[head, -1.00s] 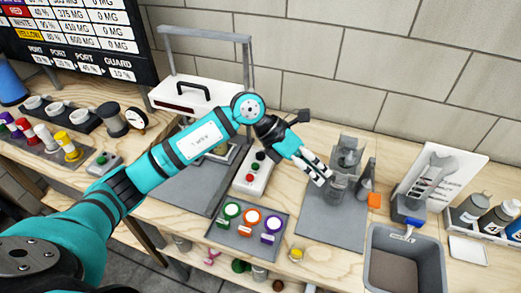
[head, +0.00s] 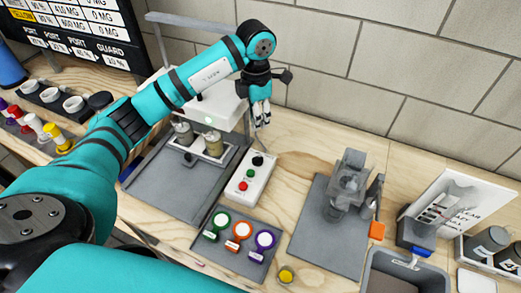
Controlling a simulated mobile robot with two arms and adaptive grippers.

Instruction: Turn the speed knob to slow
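The white control box (head: 250,178) lies on the bench in the middle of the head view. The black knob (head: 258,160) is at its far end, with a green button and a red button nearer me. Which way the knob points is too small to tell. My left gripper (head: 261,122) points down above and behind the knob, apart from it. Its fingers are close together, and I cannot tell whether they are open or shut. Nothing shows between them. My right gripper is not in view.
A white-topped machine (head: 205,105) with two canisters stands left of the box, partly behind my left arm. A tray (head: 225,248) with green, orange and purple round pieces lies in front. A grey fixture (head: 348,185) stands right. Bare wood lies between box and fixture.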

